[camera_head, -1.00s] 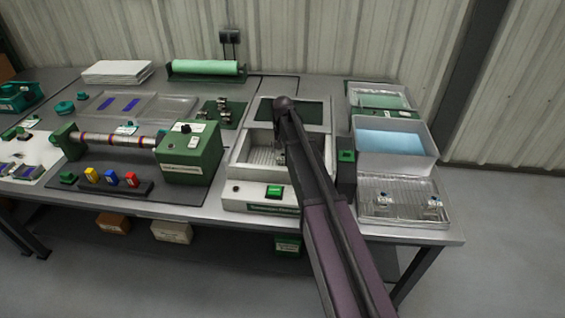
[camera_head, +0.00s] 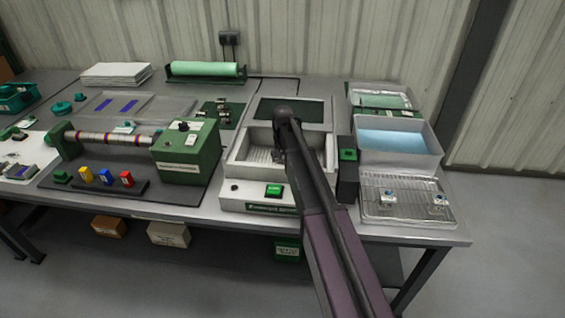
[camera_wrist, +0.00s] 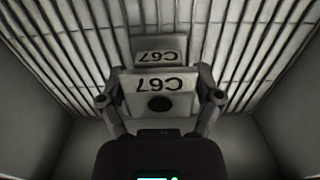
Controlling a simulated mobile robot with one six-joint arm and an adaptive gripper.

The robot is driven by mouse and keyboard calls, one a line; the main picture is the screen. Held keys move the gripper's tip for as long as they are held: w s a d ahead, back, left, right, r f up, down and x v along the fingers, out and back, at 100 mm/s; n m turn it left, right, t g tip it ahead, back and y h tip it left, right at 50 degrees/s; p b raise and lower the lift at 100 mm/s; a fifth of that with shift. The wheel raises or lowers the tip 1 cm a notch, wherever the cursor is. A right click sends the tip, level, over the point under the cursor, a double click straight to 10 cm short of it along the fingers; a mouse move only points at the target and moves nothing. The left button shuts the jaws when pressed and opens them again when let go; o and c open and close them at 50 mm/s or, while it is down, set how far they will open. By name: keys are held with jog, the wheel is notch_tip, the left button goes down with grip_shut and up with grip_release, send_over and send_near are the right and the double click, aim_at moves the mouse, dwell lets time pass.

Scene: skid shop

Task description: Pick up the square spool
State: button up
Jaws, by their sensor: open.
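The square spool (camera_wrist: 160,92) is a pale block with a dark round hole and the label C67, upside down in the wrist view. It sits in a grey ribbed basin of the white-and-green machine (camera_head: 232,190). My gripper (camera_wrist: 160,98) is open, with one finger at each side of the spool. I cannot tell whether the fingers touch it. In the head view my arm hides the spool and most of the gripper.
The basin's plain walls (camera_wrist: 38,128) stand close on both sides. A dark box with a green top (camera_head: 348,155) stands right of the machine. A blue-filled tray (camera_head: 436,160) and a wire rack tray (camera_head: 375,213) lie farther right. A green winding machine (camera_head: 187,152) stands left.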

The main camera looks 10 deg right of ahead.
dwell(0.4)
jog(key=c, duration=1)
jog(key=shift+r, duration=0.2)
jog(key=shift+c, duration=0.2)
notch_tip(320, 180, up, 10)
jog(key=p, duration=1)
jog(key=shift+f, duration=0.2)
